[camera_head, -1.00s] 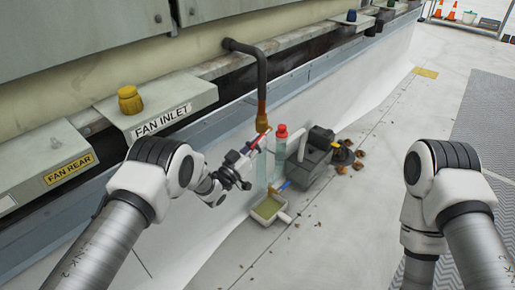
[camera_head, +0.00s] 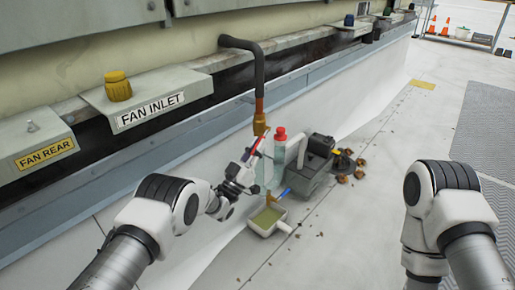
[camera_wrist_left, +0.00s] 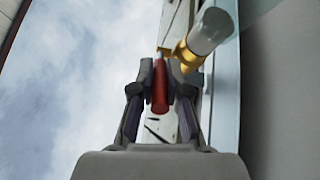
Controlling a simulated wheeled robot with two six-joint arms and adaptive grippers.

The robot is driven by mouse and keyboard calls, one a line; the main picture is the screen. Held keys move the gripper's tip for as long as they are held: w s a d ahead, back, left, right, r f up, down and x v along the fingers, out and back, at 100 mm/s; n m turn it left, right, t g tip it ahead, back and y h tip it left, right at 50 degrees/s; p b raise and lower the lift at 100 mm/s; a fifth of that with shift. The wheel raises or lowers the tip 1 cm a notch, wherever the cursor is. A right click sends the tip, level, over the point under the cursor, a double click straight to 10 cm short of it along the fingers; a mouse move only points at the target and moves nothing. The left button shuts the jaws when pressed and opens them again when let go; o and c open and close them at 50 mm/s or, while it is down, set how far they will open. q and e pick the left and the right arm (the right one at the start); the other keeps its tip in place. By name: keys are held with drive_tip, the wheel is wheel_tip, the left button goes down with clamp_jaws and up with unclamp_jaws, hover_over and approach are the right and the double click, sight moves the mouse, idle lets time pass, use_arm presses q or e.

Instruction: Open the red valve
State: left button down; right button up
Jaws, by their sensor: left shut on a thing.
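The red valve handle (camera_head: 254,144) is a thin red lever slanting at the lower end of the pipe, by the brass fitting (camera_head: 260,124). My left gripper (camera_head: 246,164) is at this lever. In the left wrist view the red handle (camera_wrist_left: 160,87) lies between my left gripper's two fingers (camera_wrist_left: 164,80), which are shut on it. The brass valve body (camera_wrist_left: 187,57) and a pale clear tube (camera_wrist_left: 210,31) are just beyond the fingers. My right arm shows at the right, but its gripper is out of view.
A red-capped bottle (camera_head: 280,152) and a dark grey device (camera_head: 311,165) stand just right of the valve. A pan of greenish liquid (camera_head: 285,227) sits below. The wall ledge (camera_head: 190,92) is close on the left. The floor at right is open.

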use_arm(q)
drive_tip(key=c, duration=1.2)
unclamp_jaws()
drive_tip(key=shift+o, duration=0.2)
drive_tip(key=v, duration=1.2)
